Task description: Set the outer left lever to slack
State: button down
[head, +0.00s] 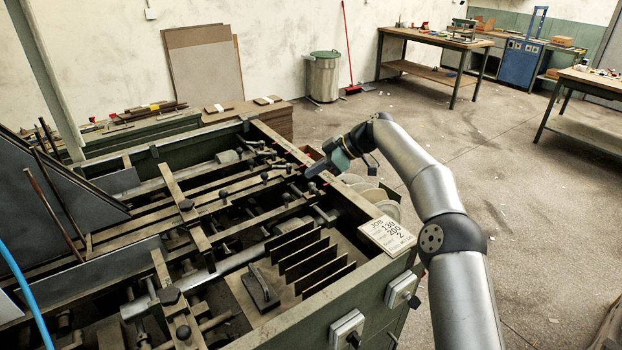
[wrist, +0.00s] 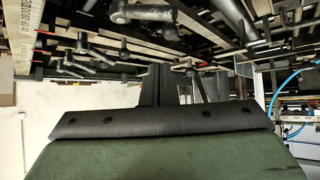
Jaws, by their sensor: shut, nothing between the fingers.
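The greyboard feeder (head: 346,285) fills the left and middle of the head view. Several small dark levers with round knobs stand along its bars, one of them in the middle (head: 295,190). I cannot tell which is the outer left lever, or how it is set. In the wrist view several levers show close by, with a large one (wrist: 140,13) at the top and a smaller one (wrist: 95,52) left of the fingers. My gripper (head: 312,172) is over the feeder's far right part, shut and empty. Its fingers (wrist: 160,84) show dark in the wrist view; contact with a lever cannot be told.
A job card (head: 387,235) lies on the feeder's right edge. Upright dark plates (head: 305,262) and a block with a handle (head: 261,287) are in the near tray. Crossbars (head: 185,205) span the feeder.

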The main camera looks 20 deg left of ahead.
jog(key=v, duration=0.6)
jog(key=shift+w+d+r+p, duration=0.2)
jog(key=shift+w+p, duration=0.2)
jog(key=shift+p, duration=0.05)
jog(key=s+d+m+t+h, duration=0.3)
jog(key=s+d+m+h, duration=0.75)
jog(key=s+d, duration=1.3)
jog(key=s+d+f+m, duration=0.3)
jog(key=s+d+m, duration=0.2)
jog(key=s+d, duration=0.2)
jog(key=s+d+f+m, duration=0.4)
jog(key=s+d, duration=0.3)
jog(key=s, duration=0.4)
jog(key=shift+f+m+y, duration=0.2)
jog(key=shift+m+y, duration=0.15)
jog(key=shift+m, duration=0.5)
